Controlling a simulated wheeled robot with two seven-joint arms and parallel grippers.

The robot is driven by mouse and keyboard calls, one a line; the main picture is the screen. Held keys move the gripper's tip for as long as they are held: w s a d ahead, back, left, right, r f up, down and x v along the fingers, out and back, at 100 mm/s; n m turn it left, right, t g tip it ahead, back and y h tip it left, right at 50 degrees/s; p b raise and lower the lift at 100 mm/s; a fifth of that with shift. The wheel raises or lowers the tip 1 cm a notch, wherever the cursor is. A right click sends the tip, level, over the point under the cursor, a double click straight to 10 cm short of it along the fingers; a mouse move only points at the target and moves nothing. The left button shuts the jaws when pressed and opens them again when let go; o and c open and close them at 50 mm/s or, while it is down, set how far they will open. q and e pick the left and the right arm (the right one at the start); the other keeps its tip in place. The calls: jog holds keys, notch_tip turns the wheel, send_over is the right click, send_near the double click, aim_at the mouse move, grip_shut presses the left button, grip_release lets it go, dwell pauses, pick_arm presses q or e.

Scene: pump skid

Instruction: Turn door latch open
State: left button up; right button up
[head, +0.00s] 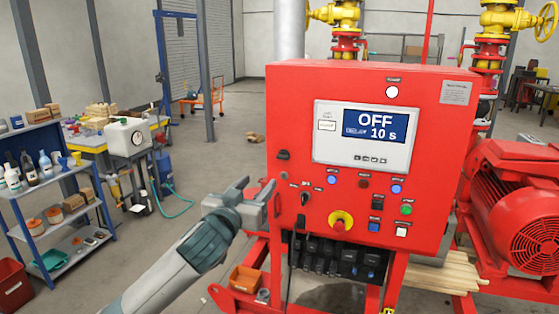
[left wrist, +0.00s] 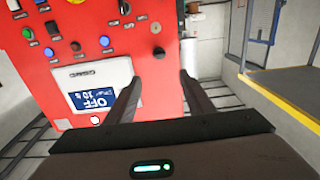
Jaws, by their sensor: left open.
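The red control cabinet (head: 430,130) stands in the middle of the head view, its door facing me. A small dark latch (head: 283,155) sits near the door's left edge, and a dark round fitting (head: 304,199) lies below it. In the left wrist view the cabinet appears upside down, with the latch (left wrist: 158,52) beyond the gap between my fingers. My left gripper (head: 257,188) is open and empty, just left of the cabinet's edge and a little below the latch. It also shows in the left wrist view (left wrist: 161,78), apart from the latch. My right gripper is not in view.
A red motor (head: 515,205) stands at the right. A blue shelf (head: 55,190) with bottles stands at the left. An orange bin (head: 245,279) sits below my left gripper.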

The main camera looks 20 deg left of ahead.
aim_at(281, 158)
pick_arm(q)
jog(key=w+b, duration=0.1)
jog(key=w, duration=0.4)
jog(key=w+b, duration=0.1)
jog(key=w, duration=0.5)
jog(key=w+b, duration=0.1)
jog(key=w, duration=0.5)
jog(key=shift+w+d, duration=0.25)
jog(key=shift+d, duration=0.1)
jog(key=shift+c, duration=1.1)
jog(key=c, duration=0.8)
